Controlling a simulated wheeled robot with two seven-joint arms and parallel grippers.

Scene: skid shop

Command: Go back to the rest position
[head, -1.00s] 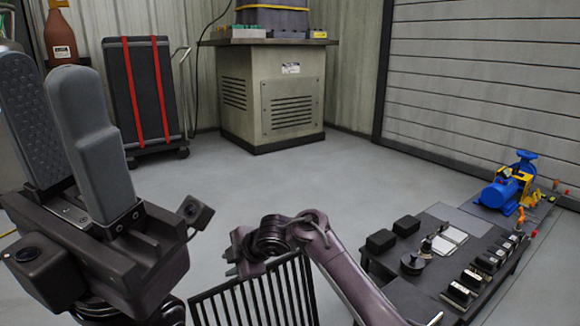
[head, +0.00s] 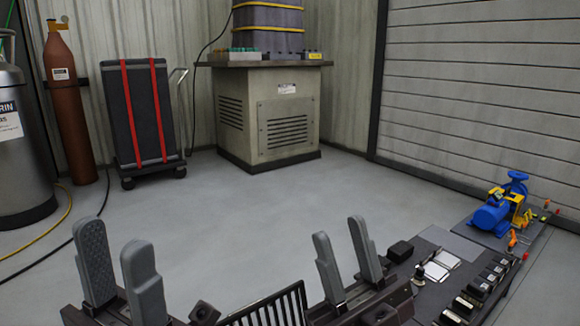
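My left gripper (head: 120,275) is low at the left of the head view. Its two grey fingers stand up with a gap between them and nothing in it. My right gripper (head: 345,262) is low at the centre right. Its two grey fingers are also apart, with nothing between them. It stands in front of the left end of the dark bench. Both grippers point upward and away, over the floor. The arm links behind them are mostly out of view.
A dark bench (head: 462,246) at the lower right carries black blocks and a blue pump (head: 492,217). A metal cabinet (head: 268,125) stands at the back. A red-strapped cart (head: 131,115), brown cylinder (head: 72,110) and silver tank (head: 22,160) stand left. The middle floor is clear.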

